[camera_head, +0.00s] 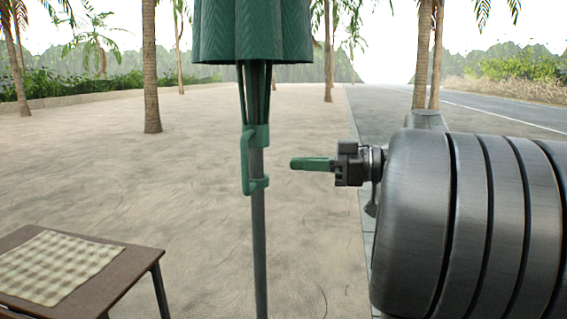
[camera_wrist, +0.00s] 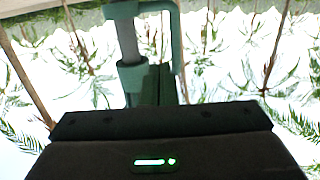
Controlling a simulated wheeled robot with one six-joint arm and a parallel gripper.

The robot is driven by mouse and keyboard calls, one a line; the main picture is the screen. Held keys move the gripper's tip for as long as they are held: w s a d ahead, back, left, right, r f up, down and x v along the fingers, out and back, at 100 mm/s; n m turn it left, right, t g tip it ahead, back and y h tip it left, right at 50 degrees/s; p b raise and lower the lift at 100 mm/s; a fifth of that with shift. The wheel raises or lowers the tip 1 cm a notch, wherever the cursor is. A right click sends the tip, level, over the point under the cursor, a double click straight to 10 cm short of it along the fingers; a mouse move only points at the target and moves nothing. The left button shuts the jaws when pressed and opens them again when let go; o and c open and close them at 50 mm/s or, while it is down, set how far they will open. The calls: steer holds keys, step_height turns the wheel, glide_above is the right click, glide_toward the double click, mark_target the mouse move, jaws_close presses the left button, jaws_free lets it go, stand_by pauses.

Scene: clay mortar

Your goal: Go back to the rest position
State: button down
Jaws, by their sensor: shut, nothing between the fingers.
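My gripper (camera_head: 298,164) has green fingers and points left in the head view. It is shut and empty, and a gap of bare sand shows in the picture between its tips and the parasol. The closed green parasol (camera_head: 253,32) stands upright on a grey pole (camera_head: 259,225). A green bracket-shaped handle (camera_head: 246,160) is on the pole, to the left of my gripper. In the wrist view the handle (camera_wrist: 176,45) and pole appear beyond my dark gripper body, with the fingers (camera_wrist: 164,88) partly seen against them.
A low brown table (camera_head: 125,262) with a checked cloth (camera_head: 50,266) stands at the lower left. Palm trunks (camera_head: 151,75) rise from the sand behind. A road (camera_head: 500,115) runs at the right. Open sand lies between the table and the pole.

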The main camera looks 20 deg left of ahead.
steer(key=shift+v, duration=1.25)
steer(key=s+a+f+b, duration=0.2)
steer(key=a+f, duration=0.2)
steer(key=a, duration=0.6)
steer(key=shift+s+a+f+b, duration=0.2)
steer(key=shift+s+f+b, duration=0.05)
steer(key=shift+s+b, duration=0.05)
